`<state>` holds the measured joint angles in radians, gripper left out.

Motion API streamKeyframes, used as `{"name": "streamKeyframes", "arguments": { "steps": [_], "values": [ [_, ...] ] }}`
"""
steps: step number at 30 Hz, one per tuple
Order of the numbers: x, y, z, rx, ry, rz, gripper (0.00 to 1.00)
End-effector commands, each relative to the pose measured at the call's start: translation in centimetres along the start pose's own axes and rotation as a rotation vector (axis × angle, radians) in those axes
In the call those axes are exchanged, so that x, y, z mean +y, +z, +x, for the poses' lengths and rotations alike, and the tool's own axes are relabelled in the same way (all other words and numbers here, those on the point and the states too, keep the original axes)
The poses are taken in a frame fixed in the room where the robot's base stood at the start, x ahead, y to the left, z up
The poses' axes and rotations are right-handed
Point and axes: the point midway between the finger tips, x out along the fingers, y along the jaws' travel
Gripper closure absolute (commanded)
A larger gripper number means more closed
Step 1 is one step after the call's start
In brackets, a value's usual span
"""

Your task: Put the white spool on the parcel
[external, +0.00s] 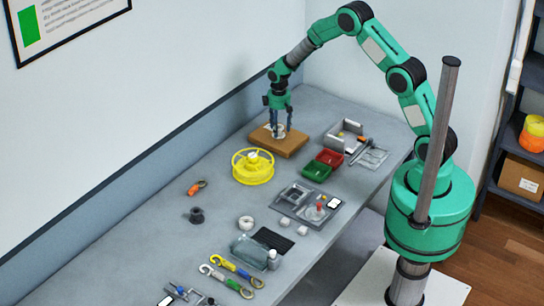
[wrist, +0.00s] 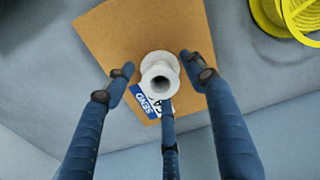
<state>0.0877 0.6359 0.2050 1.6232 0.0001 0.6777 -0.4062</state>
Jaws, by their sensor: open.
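The white spool (wrist: 157,66) stands on the brown cardboard parcel (wrist: 110,30), its hollow end facing the wrist camera. In the external view, the spool (external: 280,131) shows as a small white patch on the parcel (external: 292,147) at the far end of the bench. My gripper (wrist: 158,76) is open, with its blue fingers spread around the spool and gaps visible beside it. In the external view, my gripper (external: 281,124) points down over the parcel. A blue and white label (wrist: 145,103) on the parcel is partly hidden by the spool and a finger.
A yellow reel (external: 253,167) stands close to the parcel. Red (external: 329,158) and green (external: 316,170) bins and a grey tray (external: 345,132) with small parts are nearby.

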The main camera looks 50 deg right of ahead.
Motion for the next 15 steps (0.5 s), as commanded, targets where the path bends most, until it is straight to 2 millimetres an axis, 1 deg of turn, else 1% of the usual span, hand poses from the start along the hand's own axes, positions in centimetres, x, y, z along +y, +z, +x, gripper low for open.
{"name": "streamKeyframes", "arguments": {
  "steps": [8, 15],
  "values": [
    [0.0, -0.1, -4.0, 0.003, 0.001, 0.0, 0.45],
    [0.0, -0.1, -8.0, 0.003, 0.001, 0.0, 0.45]
  ]
}}
